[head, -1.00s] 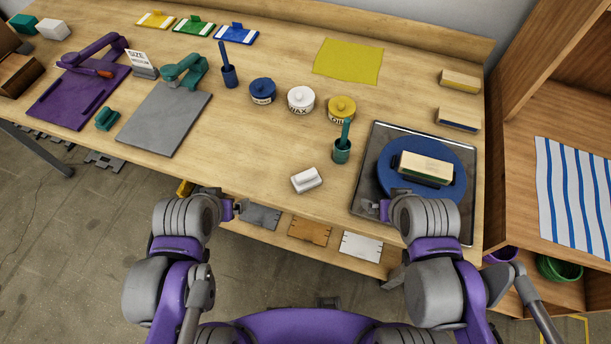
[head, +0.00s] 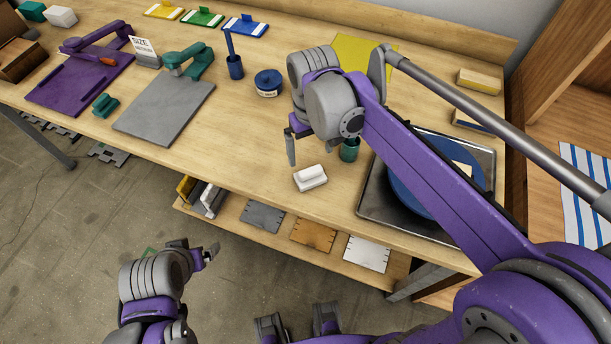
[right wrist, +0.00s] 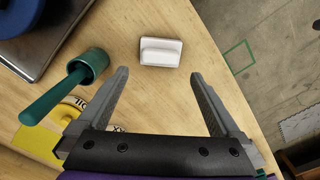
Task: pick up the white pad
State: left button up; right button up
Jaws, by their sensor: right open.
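The white pad (head: 310,178), a small block with a raised grip along its top, lies on the wooden table near its front edge. In the right wrist view the white pad (right wrist: 161,52) sits ahead of the fingertips, between their lines, untouched. My right gripper (right wrist: 158,75) is open and empty; in the head view the right gripper (head: 292,145) hangs above the table, just behind and left of the pad. My left gripper (head: 212,253) is low in front of the table, away from the pad; its opening is not clear.
A green cup with a handle (right wrist: 89,65) stands beside the pad, near my right finger. A dark tray (head: 377,208) with a blue disc (head: 405,190) lies to the right, partly behind my arm. A blue jar (head: 268,83) stands farther back. Table left of the pad is clear.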

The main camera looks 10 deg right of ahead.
aim_at(310, 169)
notch_tip(310, 169, down, 8)
jog(key=shift+w+f, duration=0.1)
jog(key=shift+f, duration=0.1)
jog(key=c, duration=1)
jog(key=shift+r, duration=5.05)
jog(key=shift+c, duration=0.2)
